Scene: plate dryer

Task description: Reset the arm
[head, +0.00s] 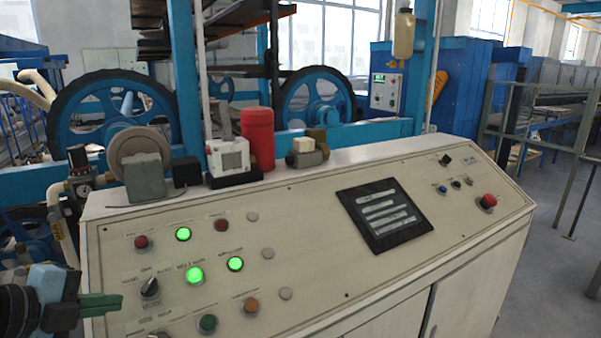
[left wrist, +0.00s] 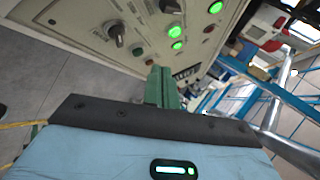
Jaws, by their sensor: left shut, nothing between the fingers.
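My left gripper (head: 115,302) is at the lower left of the head view, in front of the left end of a beige control panel (head: 310,225). Its green fingers are shut with nothing between them. They also show in the left wrist view (left wrist: 161,86), pointing towards the panel face. A black selector knob (head: 150,288) is just right of and above the fingertips in the head view; I cannot tell the exact gap. Three green lights are lit: one in the upper row (head: 183,234) and two lower (head: 195,275), (head: 235,264). My right gripper is not in view.
A dark display (head: 384,215) and a red button (head: 487,201) are on the panel's right part. A red cylinder (head: 258,138) and a grey motor-like part (head: 145,177) stand along its top edge. Large blue-spoked wheels (head: 318,105) are behind. Open floor (head: 555,265) lies to the right.

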